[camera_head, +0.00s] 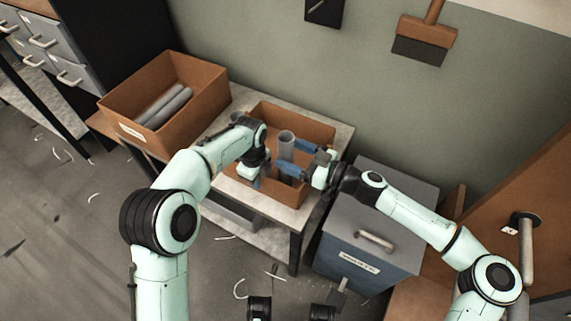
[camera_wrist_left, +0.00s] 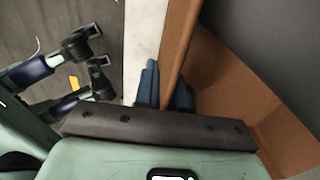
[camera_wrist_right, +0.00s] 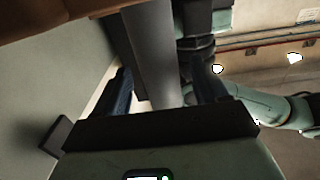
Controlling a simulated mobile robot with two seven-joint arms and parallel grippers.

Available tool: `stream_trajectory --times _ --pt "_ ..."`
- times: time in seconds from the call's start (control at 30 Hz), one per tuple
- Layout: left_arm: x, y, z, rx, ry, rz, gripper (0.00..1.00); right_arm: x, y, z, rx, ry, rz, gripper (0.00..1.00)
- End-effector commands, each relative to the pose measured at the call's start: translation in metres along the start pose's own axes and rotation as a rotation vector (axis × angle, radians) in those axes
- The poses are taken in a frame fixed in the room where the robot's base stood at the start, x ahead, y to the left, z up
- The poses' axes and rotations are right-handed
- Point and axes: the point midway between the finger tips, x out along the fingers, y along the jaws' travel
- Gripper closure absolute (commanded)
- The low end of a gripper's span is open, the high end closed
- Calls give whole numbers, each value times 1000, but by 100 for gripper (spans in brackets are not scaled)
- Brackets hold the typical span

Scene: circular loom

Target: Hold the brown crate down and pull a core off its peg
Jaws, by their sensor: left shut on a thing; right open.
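The brown crate (camera_head: 312,127) stands on a small table in the head view. A grey core (camera_head: 286,138) stands upright in it; its peg is hidden. My left gripper (camera_head: 257,182) is shut on the crate's near wall, and the left wrist view shows that wall (camera_wrist_left: 178,45) between the fingers. My right gripper (camera_head: 286,158) is open, one blue finger on each side of the grey core. In the right wrist view the core (camera_wrist_right: 150,50) runs between the spread fingers. Part of the crate's inside is hidden by my arms.
A blue-grey box (camera_head: 345,255) with a handled lid stands right of the table. A brush (camera_head: 425,40) hangs on the wall. Scraps lie on the floor.

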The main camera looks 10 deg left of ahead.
Motion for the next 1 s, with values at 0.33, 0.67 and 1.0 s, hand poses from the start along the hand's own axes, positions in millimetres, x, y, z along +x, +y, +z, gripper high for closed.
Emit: stream_trajectory --times 0.33,0.67,1.0 --pt "-1 -1 0 0 0 -3 100 21 0 0 1 -1 1 28" --pt "-1 -1 0 0 0 -3 100 21 0 0 1 -1 1 57" --pt "-1 -1 0 0 0 -3 100 21 0 -1 0 0 1 100"
